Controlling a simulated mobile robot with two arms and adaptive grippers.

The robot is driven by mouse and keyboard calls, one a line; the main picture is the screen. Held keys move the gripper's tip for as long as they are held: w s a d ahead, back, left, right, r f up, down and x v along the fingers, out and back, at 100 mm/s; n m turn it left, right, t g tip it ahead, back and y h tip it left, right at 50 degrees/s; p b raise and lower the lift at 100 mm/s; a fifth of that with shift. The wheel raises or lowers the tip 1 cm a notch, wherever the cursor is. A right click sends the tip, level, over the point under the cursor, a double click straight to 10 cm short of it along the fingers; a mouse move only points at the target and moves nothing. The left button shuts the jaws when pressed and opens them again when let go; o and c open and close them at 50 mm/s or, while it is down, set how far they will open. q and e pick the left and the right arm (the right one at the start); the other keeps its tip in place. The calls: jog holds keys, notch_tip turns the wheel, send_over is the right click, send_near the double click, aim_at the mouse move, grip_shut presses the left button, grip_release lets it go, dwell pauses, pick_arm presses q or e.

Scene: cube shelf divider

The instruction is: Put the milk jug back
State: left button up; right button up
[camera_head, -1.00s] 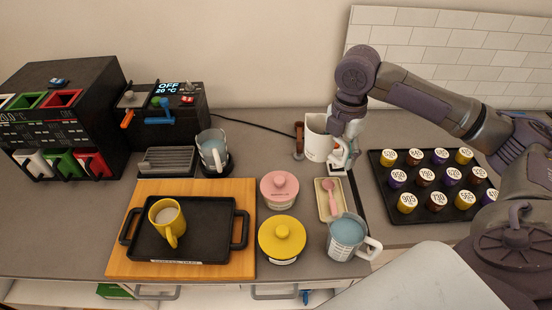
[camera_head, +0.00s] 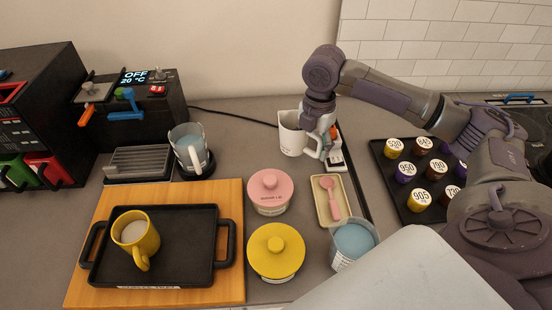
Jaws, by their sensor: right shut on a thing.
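The milk jug appears to be the white jug (camera_head: 291,134), upright near the back of the counter. My right gripper (camera_head: 322,142) is shut on its handle at the right side, and the fingers partly hide the handle. I cannot tell whether the jug's base touches the counter. My left gripper is not in view.
Close by are a pink lidded pot (camera_head: 270,190), a yellow lidded pot (camera_head: 275,250), a spoon tray (camera_head: 322,206) and a clear measuring jug (camera_head: 352,246). Another clear jug (camera_head: 190,152) stands by the machine (camera_head: 130,108). A black pan (camera_head: 165,265) holds a yellow cup (camera_head: 136,236).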

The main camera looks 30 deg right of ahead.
aim_at(281, 127)
jog(key=w+a+f, duration=0.1)
jog(key=w, duration=0.1)
jog(key=w+a+f+p, duration=0.1)
jog(key=w+a+f, duration=0.2)
jog(key=w+a, duration=0.1)
jog(key=shift+w+f, duration=0.2)
jog(key=shift+f, duration=0.05)
jog(key=shift+w+f+p, duration=0.1)
jog(key=shift+f+p, duration=0.1)
jog(key=shift+p, duration=0.15)
notch_tip(281, 127, down, 3)
jog(key=shift+f+p, duration=0.1)
jog(key=shift+p, duration=0.45)
jog(key=shift+f, duration=0.35)
jog(key=o, duration=1.4)
jog(key=shift+f, duration=0.1)
notch_tip(281, 127, up, 11)
jog(key=b, duration=0.2)
jog(key=shift+b, duration=0.3)
jog(key=shift+r, duration=0.65)
